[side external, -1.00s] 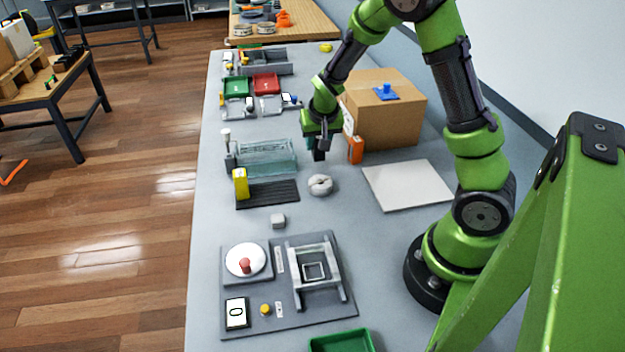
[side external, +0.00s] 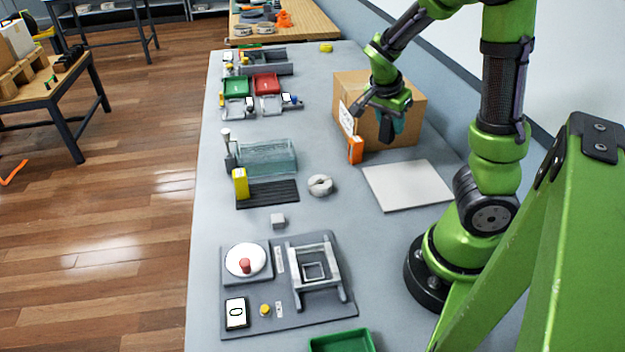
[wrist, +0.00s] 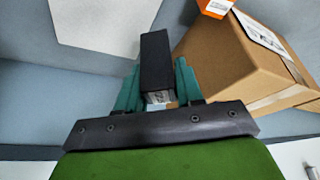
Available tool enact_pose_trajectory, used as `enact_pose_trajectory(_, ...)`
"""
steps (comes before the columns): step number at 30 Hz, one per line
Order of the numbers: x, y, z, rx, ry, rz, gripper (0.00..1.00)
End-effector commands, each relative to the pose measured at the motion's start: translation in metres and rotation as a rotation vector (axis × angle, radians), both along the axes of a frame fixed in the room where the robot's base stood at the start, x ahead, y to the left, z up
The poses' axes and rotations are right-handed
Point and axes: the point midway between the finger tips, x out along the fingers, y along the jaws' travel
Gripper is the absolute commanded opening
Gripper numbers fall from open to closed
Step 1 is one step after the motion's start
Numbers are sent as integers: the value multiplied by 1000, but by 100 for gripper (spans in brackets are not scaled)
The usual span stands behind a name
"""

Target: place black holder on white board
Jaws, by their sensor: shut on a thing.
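My gripper (side external: 391,118) is shut on the black holder (side external: 386,132), a small dark block, and holds it in the air in front of the cardboard box. In the wrist view the black holder (wrist: 155,62) sits between the teal fingers (wrist: 157,85). The white board (side external: 408,185) lies flat on the grey table, nearer the camera than the holder and apart from it. It also shows at the upper left of the wrist view (wrist: 110,28).
A cardboard box (side external: 408,92) stands close behind my gripper, with an orange box (side external: 355,150) at its front corner. A white ring-shaped thing (side external: 320,185) lies left of the board. The board's top is clear.

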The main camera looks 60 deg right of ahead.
Motion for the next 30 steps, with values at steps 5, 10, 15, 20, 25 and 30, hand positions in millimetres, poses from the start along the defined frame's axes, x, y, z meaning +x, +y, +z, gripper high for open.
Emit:
enact_pose_trajectory(5,-48,-7,-2,-1,0,-396,2)
enact_pose_trajectory(10,-62,-6,-7,-5,2,-596,2)
enact_pose_trajectory(15,-63,-5,-32,-4,4,-630,2)
enact_pose_trajectory(20,-62,-5,-49,-3,1,-624,2)
enact_pose_trajectory(25,-62,-5,-73,-3,2,-623,2)
enact_pose_trajectory(30,-61,-5,-84,-1,-1,-621,2)
